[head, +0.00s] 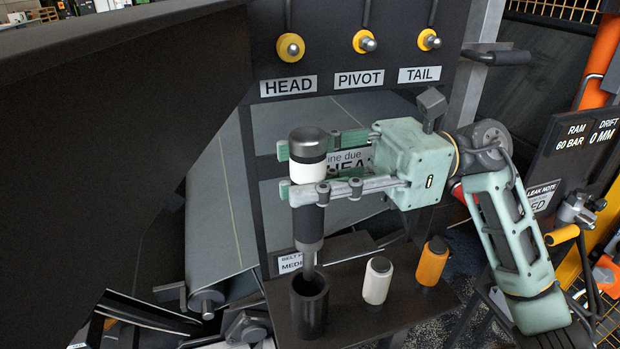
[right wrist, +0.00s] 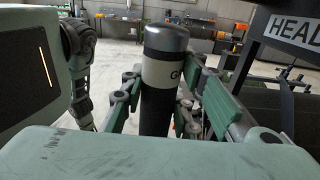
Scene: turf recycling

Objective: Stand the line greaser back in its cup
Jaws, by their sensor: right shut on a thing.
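The line greaser (head: 309,220) is a dark upright cylinder with a grey cap, a white band and a thin metal nozzle pointing down. My right gripper (head: 312,168) is shut on it around the white band and just below. The dark cup (head: 311,305) stands on the shelf below, and the nozzle tip is at or just inside its mouth; the exact depth is hard to tell. In the right wrist view the greaser (right wrist: 160,85) stands between the fingers of my right gripper (right wrist: 158,95), with part of a letter on its band. My left gripper is not seen in the head view.
A white bottle (head: 377,280) and an orange bottle (head: 432,261) stand on the dark shelf (head: 390,312) right of the cup. A panel behind carries HEAD, PIVOT and TAIL labels under yellow-ringed fittings (head: 290,47). A large dark panel (head: 110,150) fills the left.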

